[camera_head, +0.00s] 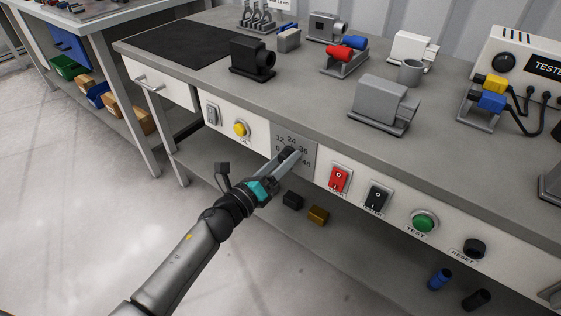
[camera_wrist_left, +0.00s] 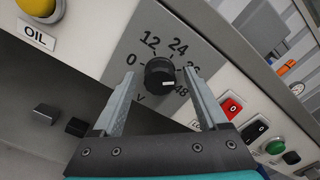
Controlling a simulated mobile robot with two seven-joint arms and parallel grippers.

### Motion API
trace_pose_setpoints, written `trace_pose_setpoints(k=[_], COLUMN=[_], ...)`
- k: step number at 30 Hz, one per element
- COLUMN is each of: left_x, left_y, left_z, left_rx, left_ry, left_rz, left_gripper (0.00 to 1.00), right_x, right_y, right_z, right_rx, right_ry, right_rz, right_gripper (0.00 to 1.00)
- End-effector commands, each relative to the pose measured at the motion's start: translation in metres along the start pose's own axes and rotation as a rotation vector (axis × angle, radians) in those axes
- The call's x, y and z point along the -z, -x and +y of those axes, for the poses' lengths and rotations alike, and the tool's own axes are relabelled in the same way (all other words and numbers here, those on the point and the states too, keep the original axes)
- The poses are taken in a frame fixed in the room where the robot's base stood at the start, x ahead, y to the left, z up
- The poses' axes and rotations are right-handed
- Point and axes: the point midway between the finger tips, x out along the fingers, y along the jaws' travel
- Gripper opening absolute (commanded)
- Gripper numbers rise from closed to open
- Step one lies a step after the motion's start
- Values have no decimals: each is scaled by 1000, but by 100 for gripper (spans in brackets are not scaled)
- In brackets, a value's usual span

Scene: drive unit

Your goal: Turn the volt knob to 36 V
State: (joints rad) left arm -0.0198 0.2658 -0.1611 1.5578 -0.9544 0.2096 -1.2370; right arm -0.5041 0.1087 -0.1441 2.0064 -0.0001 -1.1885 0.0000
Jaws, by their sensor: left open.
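The volt knob (camera_wrist_left: 159,73) is a round black knob on a grey dial plate (camera_wrist_left: 140,50) marked 0, 12, 24, 36 and 48. Its white mark sits at the lower right of its face, roughly towards the 48; the exact setting is hard to tell. My left gripper (camera_wrist_left: 158,74) is open, with one finger on each side of the knob in the wrist view and gaps to both. The right finger partly covers the 36. In the head view my left gripper (camera_head: 288,156) is at the dial plate (camera_head: 283,134) and mostly hides the knob. My right gripper is out of view.
Left of the dial are a yellow OIL button (camera_head: 240,129) and a grey switch (camera_head: 212,114). To its right are a red switch (camera_head: 340,180), a black switch (camera_head: 376,197), a green TEST button (camera_head: 423,221) and a black RESET knob (camera_head: 474,248). The workbench top (camera_head: 300,100) overhangs the panel.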

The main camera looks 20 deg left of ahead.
Motion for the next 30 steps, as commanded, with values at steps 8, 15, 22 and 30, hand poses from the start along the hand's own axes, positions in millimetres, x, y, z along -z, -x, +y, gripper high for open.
trace_pose_setpoints(k=[8, 15, 22, 30], left_x=[1, 0, 0, 0], left_y=[18, 59, 101, 140], left_z=[0, 0, 0, 0], left_rx=[-2, -4, -3, -2], left_ry=[2, 2, 2, 1], left_rz=[2, 2, 1, 1], left_gripper=[76, 76, 76, 76], right_x=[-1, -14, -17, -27], right_y=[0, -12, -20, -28], right_z=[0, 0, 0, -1], right_rx=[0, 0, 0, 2], right_ry=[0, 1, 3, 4], right_rz=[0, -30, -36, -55], right_gripper=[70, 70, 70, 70])
